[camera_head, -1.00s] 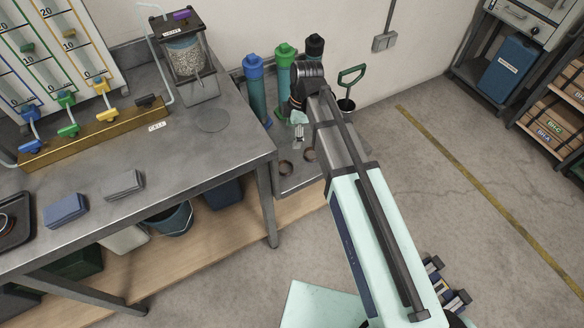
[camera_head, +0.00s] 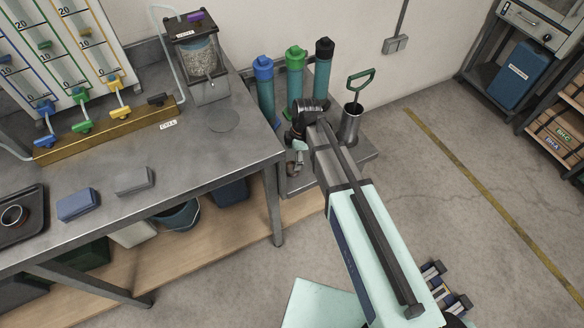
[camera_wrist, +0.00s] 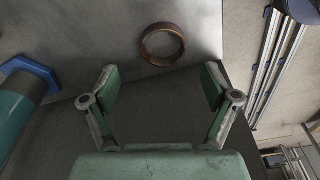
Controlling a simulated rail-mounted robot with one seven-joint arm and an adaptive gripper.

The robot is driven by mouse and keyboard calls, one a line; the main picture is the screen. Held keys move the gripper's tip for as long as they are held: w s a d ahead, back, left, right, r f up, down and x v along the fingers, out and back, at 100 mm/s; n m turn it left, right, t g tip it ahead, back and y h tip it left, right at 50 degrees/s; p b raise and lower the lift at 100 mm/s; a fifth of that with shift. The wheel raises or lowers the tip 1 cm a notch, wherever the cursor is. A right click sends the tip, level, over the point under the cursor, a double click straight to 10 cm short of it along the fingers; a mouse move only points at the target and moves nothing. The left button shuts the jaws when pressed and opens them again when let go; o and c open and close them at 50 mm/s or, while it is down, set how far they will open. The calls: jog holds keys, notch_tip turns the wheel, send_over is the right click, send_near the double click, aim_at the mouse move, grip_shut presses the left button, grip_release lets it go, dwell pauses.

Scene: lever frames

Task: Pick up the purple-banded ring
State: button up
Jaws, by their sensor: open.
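A brownish copper ring (camera_wrist: 148,54) lies on a grey surface in the wrist view, ahead of my gripper (camera_wrist: 160,86). I cannot make out a purple band on it. My gripper is open and empty, and the ring lies beyond its fingertips, roughly centred between them and not touching. In the head view my gripper (camera_head: 295,162) hangs low over the left part of a low steel stand (camera_head: 362,158), and my arm hides much of that area.
Blue-capped (camera_head: 265,92), green-capped (camera_head: 295,75) and black-capped (camera_head: 323,70) cylinders stand behind my gripper. A metal canister (camera_head: 349,128) with a green-handled tool stands to its right. The steel bench (camera_head: 215,155) edge is close on the left.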

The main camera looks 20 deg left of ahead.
aim_at(291, 171)
jog(key=shift+s+a+f+p, duration=0.15)
jog(key=shift+f+p, duration=0.15)
jog(key=shift+f, duration=0.6)
jog(key=shift+s+a+f+p, duration=0.1)
jog(key=shift+f+p, duration=0.15)
jog(key=shift+f, duration=0.6)
jog(key=shift+s+a+f+p, duration=0.15)
jog(key=shift+f+p, duration=0.15)
jog(key=shift+f, duration=0.6)
jog(key=shift+d, duration=0.1)
jog(key=shift+c, duration=0.4)
jog(key=c, duration=1.2)
